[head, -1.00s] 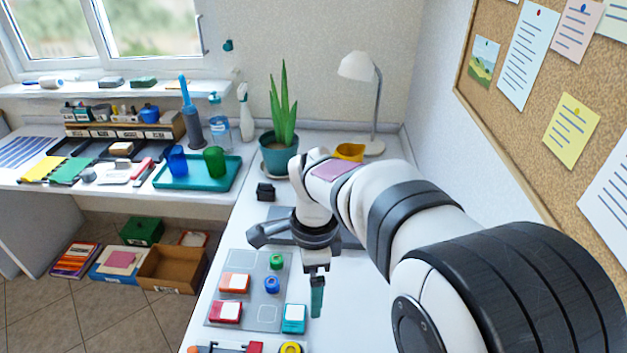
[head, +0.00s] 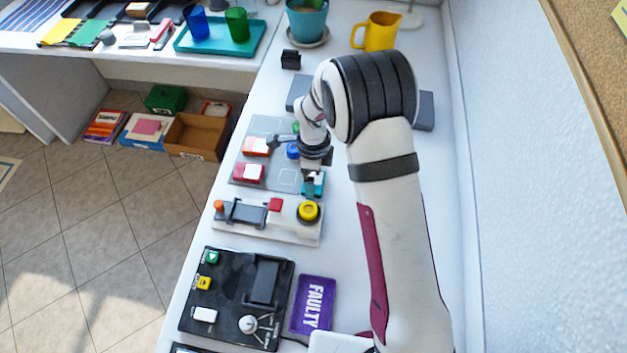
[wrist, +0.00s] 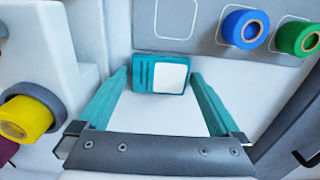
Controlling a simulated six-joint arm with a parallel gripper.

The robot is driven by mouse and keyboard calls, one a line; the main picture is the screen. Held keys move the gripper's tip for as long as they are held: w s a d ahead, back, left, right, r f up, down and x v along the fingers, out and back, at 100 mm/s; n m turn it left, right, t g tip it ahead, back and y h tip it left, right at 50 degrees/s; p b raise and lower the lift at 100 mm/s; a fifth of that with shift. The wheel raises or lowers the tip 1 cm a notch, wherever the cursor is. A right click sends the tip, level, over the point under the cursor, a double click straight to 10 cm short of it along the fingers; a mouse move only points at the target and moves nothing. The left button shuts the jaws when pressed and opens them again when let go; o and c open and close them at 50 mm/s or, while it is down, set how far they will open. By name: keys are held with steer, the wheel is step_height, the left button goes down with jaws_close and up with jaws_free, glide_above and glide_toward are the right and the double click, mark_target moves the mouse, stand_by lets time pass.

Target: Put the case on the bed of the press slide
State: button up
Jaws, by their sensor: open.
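A teal case (wrist: 145,76) with a white label lies by the edge of the grey mat, seen in the wrist view; in the head view it is partly hidden under my gripper (head: 311,187). My gripper (wrist: 160,76) is open, its teal fingers pointing at the case, which shows between and just beyond the fingertips. I cannot tell whether they touch it.
The grey mat (head: 240,180) holds a red case (head: 248,173), an orange case (head: 256,146) and green and blue rolls (wrist: 245,28). A black control panel (head: 225,290) and a purple FAULTY tray (head: 314,304) lie nearer. The wall is at right.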

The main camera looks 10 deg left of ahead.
steer(key=c, duration=1.2)
steer(key=shift+r, duration=0.45)
steer(key=shift+c, duration=0.2)
step_height(320, 180, up, 3)
steer(key=s+d+r, duration=0.1)
steer(key=d+r, duration=0.6)
steer(key=d, duration=0.5)
steer(key=s+d+r+n, duration=0.2)
steer(key=d+r+n, duration=0.1)
steer(key=r+n, duration=0.6)
steer(key=s+d+r+n, duration=0.2)
steer(key=d+r+n, duration=0.1)
steer(key=r+n, duration=0.6)
steer(key=n, duration=1.4)
glide_above(248, 213)
step_height(248, 213, down, 18)
steer(key=r, duration=0.1)
steer(key=shift+m, duration=0.3)
step_height(248, 213, down, 8)
steer(key=shift+f, duration=0.2)
